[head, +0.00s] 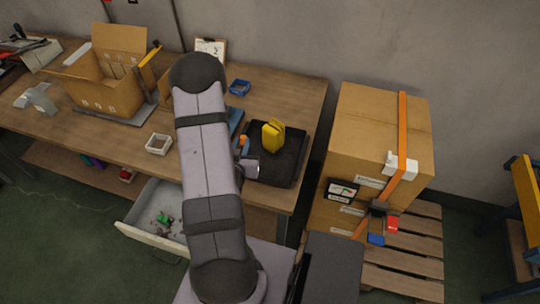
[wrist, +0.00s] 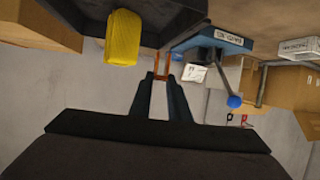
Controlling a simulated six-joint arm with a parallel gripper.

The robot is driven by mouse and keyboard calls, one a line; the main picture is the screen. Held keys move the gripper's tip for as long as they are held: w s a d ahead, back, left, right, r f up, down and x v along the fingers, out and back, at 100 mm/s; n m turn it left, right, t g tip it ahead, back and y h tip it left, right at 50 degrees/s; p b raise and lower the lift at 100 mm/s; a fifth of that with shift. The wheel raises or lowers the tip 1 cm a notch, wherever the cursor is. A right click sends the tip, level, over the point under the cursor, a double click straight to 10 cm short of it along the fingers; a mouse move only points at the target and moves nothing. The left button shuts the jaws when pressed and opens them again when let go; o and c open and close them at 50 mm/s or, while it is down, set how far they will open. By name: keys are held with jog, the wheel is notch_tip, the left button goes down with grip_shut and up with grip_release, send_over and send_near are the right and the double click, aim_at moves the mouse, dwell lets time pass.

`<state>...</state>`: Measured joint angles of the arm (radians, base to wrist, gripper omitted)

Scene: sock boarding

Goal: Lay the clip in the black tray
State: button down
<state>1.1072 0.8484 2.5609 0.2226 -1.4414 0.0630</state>
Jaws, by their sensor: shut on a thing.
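The black tray (head: 290,168) lies on the right end of the workbench, and its dark underside or wall (wrist: 190,22) fills the top of the wrist view. A yellow folded item (head: 273,135) stands in it and also shows in the wrist view (wrist: 122,38). My gripper (wrist: 162,78) is shut on a thin orange-brown piece (wrist: 162,62), which looks like the clip. It is close to the tray's edge in the wrist view; I cannot tell its height. In the head view my arm hides most of the gripper, and a small orange bit (head: 243,140) shows at the tray's left side.
A blue stand (wrist: 228,42) with a lever and a blue ball (wrist: 234,101) is close to the gripper. A small blue bin (head: 239,87), a white box (head: 159,144) and an open carton (head: 105,82) are on the bench. An open drawer (head: 133,232) sticks out below.

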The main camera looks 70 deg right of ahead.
jog(key=s+m+g, duration=0.1)
jog(key=s+r+m+g, duration=0.1)
jog(key=s+g, duration=0.1)
jog(key=shift+s+d+m, duration=0.2)
jog(key=shift+s+m, duration=0.1)
jog(key=shift+f+b, duration=0.9)
jog(key=shift+f, duration=2.25)
jog(key=shift+f+p, duration=0.3)
jog(key=shift+f, duration=1.6)
